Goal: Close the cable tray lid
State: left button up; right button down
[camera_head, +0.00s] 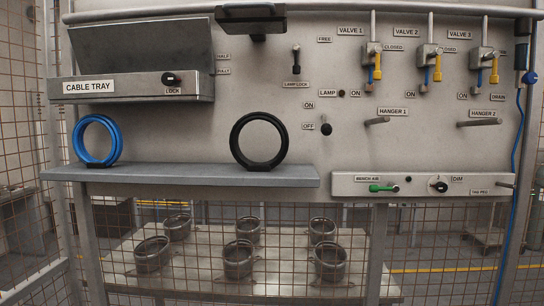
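The cable tray (135,89) is a grey metal box on the upper left of the panel, with a "CABLE TRAY" label on its front. Its lid (140,50) stands raised and tilted back behind the box, so the tray is open at the top. A black lock knob (170,79) sits on the tray's front right, above a "LOCK" label. The tray's inside is hidden by its front wall. Neither of my grippers is in view.
Below the tray, a shelf (200,177) holds a blue cable ring (97,140) and a black ring (259,140). A black lamp (250,18) juts out right of the lid. Valves, switches and hanger pegs (377,121) fill the panel's right side.

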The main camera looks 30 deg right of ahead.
aim_at(171, 45)
jog(key=z, duration=0.75)
jog(key=i+j+z, duration=0.2)
jog(key=z, duration=0.2)
jog(key=i+j+z, duration=0.15)
jog(key=j+z, duration=0.2)
jog(key=i+j+z, duration=0.1)
jog(key=j+z, duration=0.15)
jog(key=z, duration=0.15)
jog(key=i+j+z, duration=0.1)
jog(key=j, duration=0.4)
jog(key=i+j, duration=0.15)
jog(key=j, duration=0.4)
jog(key=i+j+z, duration=0.15)
jog(key=j, duration=0.35)
jog(key=k, duration=0.05)
